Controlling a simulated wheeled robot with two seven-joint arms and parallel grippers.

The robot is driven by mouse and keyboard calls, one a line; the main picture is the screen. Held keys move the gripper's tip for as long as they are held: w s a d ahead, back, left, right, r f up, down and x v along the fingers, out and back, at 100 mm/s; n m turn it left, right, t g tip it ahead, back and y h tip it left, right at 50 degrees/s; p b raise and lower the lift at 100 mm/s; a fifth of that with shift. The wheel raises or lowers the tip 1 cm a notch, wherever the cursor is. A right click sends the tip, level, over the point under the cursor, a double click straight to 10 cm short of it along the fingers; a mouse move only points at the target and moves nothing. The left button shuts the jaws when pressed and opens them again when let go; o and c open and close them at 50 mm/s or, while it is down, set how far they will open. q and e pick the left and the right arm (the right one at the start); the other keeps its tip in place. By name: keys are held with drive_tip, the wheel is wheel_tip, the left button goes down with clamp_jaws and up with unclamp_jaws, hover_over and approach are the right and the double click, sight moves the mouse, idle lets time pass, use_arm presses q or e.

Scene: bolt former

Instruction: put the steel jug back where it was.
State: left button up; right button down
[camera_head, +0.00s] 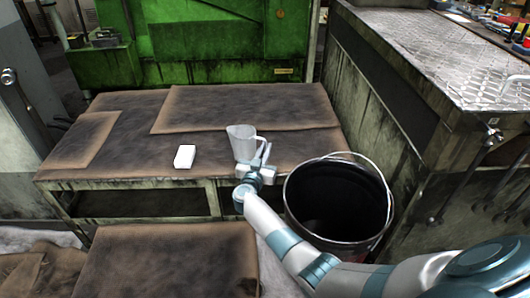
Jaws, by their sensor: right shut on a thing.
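The steel jug (240,141) is pale grey and stands upright, or nearly so, over the front part of the brown-covered bench (130,162). I cannot tell whether its base touches the bench. My right gripper (260,160) is shut on the jug at its right side, where the handle is. The fingers partly cover the handle and the jug's lower right. My left gripper is not in the picture.
A small white block (184,157) lies on the bench left of the jug. A large black bucket (338,203) with a wire handle stands right of the bench, beside my right forearm. A green machine (205,45) stands behind. The bench's back is clear.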

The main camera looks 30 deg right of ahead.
idle(0.3)
drive_tip(key=shift+f, duration=0.15)
drive_tip(key=c, duration=1.9)
unclamp_jaws()
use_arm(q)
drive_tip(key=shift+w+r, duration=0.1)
use_arm(e)
drive_tip(key=shift+o, duration=0.2)
